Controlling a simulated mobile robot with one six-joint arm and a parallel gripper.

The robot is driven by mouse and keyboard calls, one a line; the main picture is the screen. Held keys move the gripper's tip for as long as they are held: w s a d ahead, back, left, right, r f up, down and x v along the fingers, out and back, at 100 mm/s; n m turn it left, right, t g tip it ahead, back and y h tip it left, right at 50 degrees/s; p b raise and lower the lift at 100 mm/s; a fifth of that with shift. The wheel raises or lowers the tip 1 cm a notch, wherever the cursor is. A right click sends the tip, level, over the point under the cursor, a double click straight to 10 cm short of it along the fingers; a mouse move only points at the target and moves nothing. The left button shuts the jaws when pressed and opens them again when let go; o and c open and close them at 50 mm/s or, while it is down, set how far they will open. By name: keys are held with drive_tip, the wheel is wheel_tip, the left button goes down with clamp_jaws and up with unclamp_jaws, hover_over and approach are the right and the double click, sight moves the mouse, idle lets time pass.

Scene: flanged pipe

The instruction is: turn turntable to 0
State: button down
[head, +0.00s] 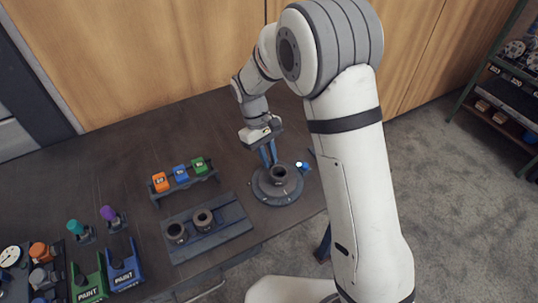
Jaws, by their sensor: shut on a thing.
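The turntable (264,193) is a dark round plate near the right end of the dark table. A short dark pipe piece (279,174) stands upright at its middle. My gripper (268,158) points down at the turntable's back left side, beside the pipe piece. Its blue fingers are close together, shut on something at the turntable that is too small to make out. A small white and blue part (302,166) shows at the turntable's right edge. No angle marks can be read from here.
A dark tray (235,222) with two ring-shaped parts (203,219) lies left of the turntable. Behind it stands a rack with orange, blue and green blocks (180,173). Paint holders (122,268) and a gauge (11,255) are at the front left. A shelf (500,110) stands far right.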

drive_tip(key=shift+s+a+n, duration=0.1)
drive_tip(key=shift+a+n, duration=0.15)
drive_tip(key=shift+n, duration=0.25)
idle(0.3)
drive_tip(key=c, duration=1.4)
unclamp_jaws()
drive_tip(key=shift+o, duration=0.2)
drive_tip(key=v, duration=0.7)
drive_tip(key=shift+a+r+b, duration=0.2)
drive_tip(key=shift+r+b, duration=0.1)
drive_tip(key=shift+r, duration=0.05)
drive_tip(key=s+d+r+m+t+y, duration=0.1)
drive_tip(key=s+d+r+m, duration=0.2)
drive_tip(key=d, duration=0.4)
drive_tip(key=s+d+r+m+t+y, duration=0.1)
drive_tip(key=s+d+r+m+t, duration=0.1)
drive_tip(key=s+d+r, duration=0.35)
drive_tip(key=s+d+m+t+y, duration=0.1)
drive_tip(key=s+d+m+t, duration=0.2)
drive_tip(key=s+d, duration=0.7)
drive_tip(key=shift+d+m, duration=0.25)
drive_tip(key=shift+m, duration=0.75)
